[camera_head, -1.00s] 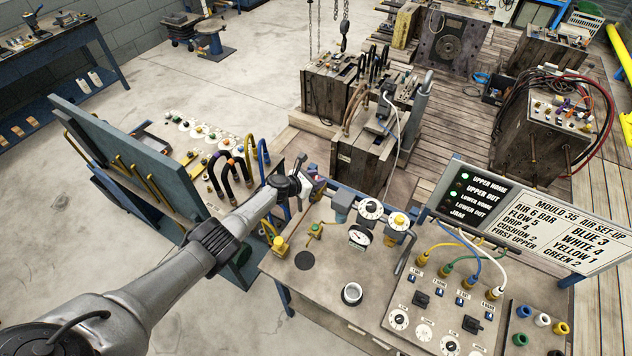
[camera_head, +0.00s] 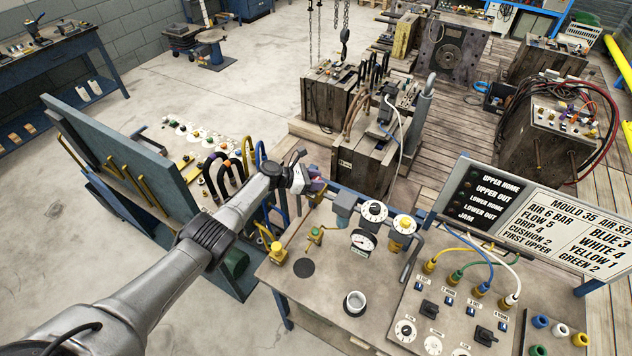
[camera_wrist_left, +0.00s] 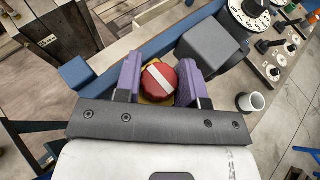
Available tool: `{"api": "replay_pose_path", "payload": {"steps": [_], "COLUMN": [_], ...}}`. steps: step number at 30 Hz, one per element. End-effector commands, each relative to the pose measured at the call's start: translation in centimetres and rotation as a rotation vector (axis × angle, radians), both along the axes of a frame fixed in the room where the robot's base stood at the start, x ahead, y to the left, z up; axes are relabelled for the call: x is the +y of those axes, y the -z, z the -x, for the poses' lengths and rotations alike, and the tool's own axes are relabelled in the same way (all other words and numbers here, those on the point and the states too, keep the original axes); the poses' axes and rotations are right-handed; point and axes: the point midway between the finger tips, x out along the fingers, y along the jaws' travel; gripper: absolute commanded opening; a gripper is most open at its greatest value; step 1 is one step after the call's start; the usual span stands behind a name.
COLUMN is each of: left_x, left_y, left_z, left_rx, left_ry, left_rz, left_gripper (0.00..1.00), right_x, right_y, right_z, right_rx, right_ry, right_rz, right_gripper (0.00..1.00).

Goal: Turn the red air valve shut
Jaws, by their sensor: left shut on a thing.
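The red air valve (camera_wrist_left: 160,79) is a round red knob with a white stripe, seen in the left wrist view. The stripe runs diagonally, from upper left to lower right. The purple fingers of my left gripper (camera_wrist_left: 159,84) stand on both sides of the knob and are shut on it. In the head view my left gripper (camera_head: 316,187) is at the back left edge of the grey bench (camera_head: 325,292). There the gripper mostly hides the knob. My right gripper is not in view.
A grey block (camera_wrist_left: 211,48) sits close beside the right finger. Along the air line are a white dial (camera_head: 374,211), a yellow-based dial (camera_head: 404,224) and a gauge (camera_head: 363,241). A sign board (camera_head: 545,225) with dark lamps stands at right.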

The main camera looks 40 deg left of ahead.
Motion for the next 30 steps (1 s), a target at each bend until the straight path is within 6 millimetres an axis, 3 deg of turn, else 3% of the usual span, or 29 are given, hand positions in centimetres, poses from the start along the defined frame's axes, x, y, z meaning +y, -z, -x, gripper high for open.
{"api": "replay_pose_path", "payload": {"steps": [7,8,15,24,30], "left_x": [0.0,0.0,0.0,0.1,1.3], "left_y": [0.1,0.1,0.0,-0.1,-1.1], "left_z": [0.0,0.0,0.0,0.1,1.6], "left_rx": [0.002,0.001,0.000,-0.001,0.000], "left_ry": [-0.001,0.000,-0.001,-0.001,-0.001], "left_rz": [-0.003,-0.004,-0.002,-0.001,-0.003], "left_gripper": [0.13,0.39,0.62,0.62,0.62], "right_x": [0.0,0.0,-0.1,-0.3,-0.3], "right_y": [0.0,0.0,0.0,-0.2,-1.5], "right_z": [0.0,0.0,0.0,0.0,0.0], "right_rx": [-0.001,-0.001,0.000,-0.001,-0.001], "right_ry": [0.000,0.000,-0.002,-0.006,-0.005], "right_rz": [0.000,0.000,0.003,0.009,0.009], "right_gripper": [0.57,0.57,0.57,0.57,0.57]}}
